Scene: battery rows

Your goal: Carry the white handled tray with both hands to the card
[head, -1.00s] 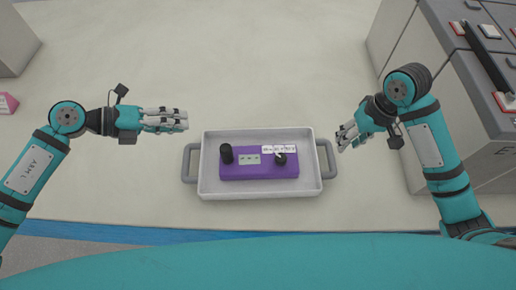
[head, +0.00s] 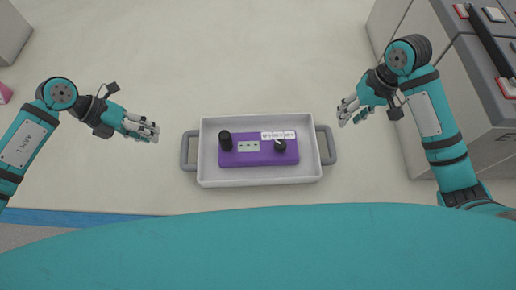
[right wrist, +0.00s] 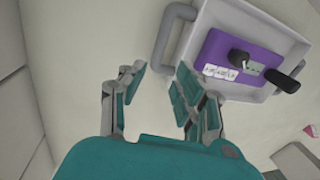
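The white tray (head: 210,178) with grey handles lies on the pale surface in the middle of the head view. Its left handle (head: 187,151) and right handle (head: 328,145) are free. A purple block (head: 258,158) with black knobs sits inside it. My left gripper (head: 154,132) is open and empty, above and left of the left handle. My right gripper (head: 345,112) is open and empty, above and right of the right handle. In the right wrist view its fingers (right wrist: 158,76) are spread, with the tray handle (right wrist: 160,35) just beyond them. I cannot make out a card.
A grey cabinet (head: 440,95) with red and white parts on top stands at the right. A grey box (head: 12,30) is at the upper left, with a pink object (head: 4,93) below it. A blue strip (head: 80,219) crosses the lower left. The surface beyond the tray is clear.

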